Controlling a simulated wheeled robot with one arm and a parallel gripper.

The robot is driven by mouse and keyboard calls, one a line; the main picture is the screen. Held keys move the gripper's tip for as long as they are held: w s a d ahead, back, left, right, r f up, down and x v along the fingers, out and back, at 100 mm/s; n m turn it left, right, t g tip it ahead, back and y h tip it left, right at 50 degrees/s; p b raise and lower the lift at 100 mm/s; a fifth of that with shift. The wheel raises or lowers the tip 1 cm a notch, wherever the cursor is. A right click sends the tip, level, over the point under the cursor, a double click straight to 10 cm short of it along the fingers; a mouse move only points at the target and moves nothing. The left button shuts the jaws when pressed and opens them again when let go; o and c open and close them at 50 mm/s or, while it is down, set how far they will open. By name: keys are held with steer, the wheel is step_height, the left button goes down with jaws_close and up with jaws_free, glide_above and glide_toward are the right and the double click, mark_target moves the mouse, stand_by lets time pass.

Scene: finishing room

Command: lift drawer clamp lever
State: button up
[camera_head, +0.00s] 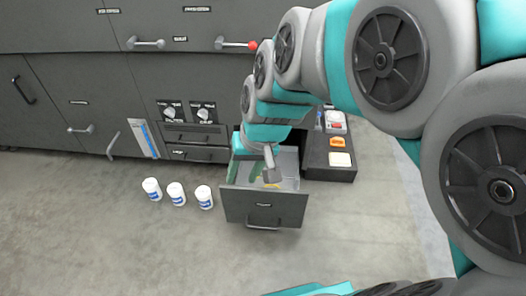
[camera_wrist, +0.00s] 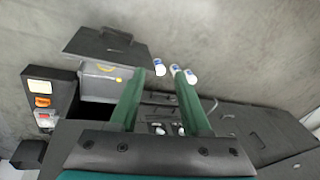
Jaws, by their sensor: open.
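An open grey drawer (camera_head: 262,207) juts from the low cabinet in the head view; it also shows at upper left in the wrist view (camera_wrist: 107,44). A small yellow item (camera_wrist: 107,69) lies inside it. No part is plainly identifiable as the drawer clamp lever. A lever handle with a red end (camera_head: 236,44) is on the upper cabinet front. My gripper (camera_wrist: 157,76) is open, its two green fingers apart with nothing seen held between them. In the head view my arm reaches down over the drawer and hides part of it; contact cannot be judged.
Three white bottles with blue bands (camera_head: 177,194) stand on the floor left of the drawer. A dark unit (camera_head: 330,172) with an orange item (camera_head: 337,143) and a pale item (camera_head: 340,159) is to its right. Two dial panels (camera_head: 187,111) are behind. Floor in front is clear.

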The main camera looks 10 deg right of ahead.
steer(key=w+a+r+m+t+y+b, duration=0.1)
steer(key=w+a+t, duration=0.1)
steer(key=w+a, duration=0.5)
steer(key=w+a+r+m+t+y, duration=0.15)
steer(key=w+a, duration=0.25)
steer(key=w, duration=0.8)
steer(key=w+a+f+m+t+h+b, duration=0.1)
steer(key=w+a+f+m+t+h, duration=0.15)
steer(key=w, duration=0.55)
steer(key=w+a+f+m+t+h+b, duration=0.1)
steer(key=w+f+m+t, duration=0.15)
steer(key=w, duration=0.55)
steer(key=w+a+f+m+t+h+b, duration=0.15)
steer(key=w+m, duration=0.25)
steer(key=w, duration=0.4)
steer(key=s+d+f+m+g+h, duration=0.1)
steer(key=d+f+m+h, duration=0.2)
steer(key=f+m+h, duration=0.9)
steer(key=s+d+f+m+g+h+b, duration=0.2)
steer(key=s+d+f+g, duration=0.3)
steer(key=s+d+f, duration=0.4)
steer(key=s+d+f+m+g+h+b, duration=0.25)
steer(key=s+d+f+g, duration=0.25)
steer(key=d+f, duration=0.45)
steer(key=s+d+f+m, duration=0.1)
steer(key=d+f, duration=0.3)
steer(key=d, duration=0.4)
steer(key=shift+s+g+y, duration=0.15)
steer(key=shift+g+y, duration=0.15)
steer(key=shift+g, duration=0.1)
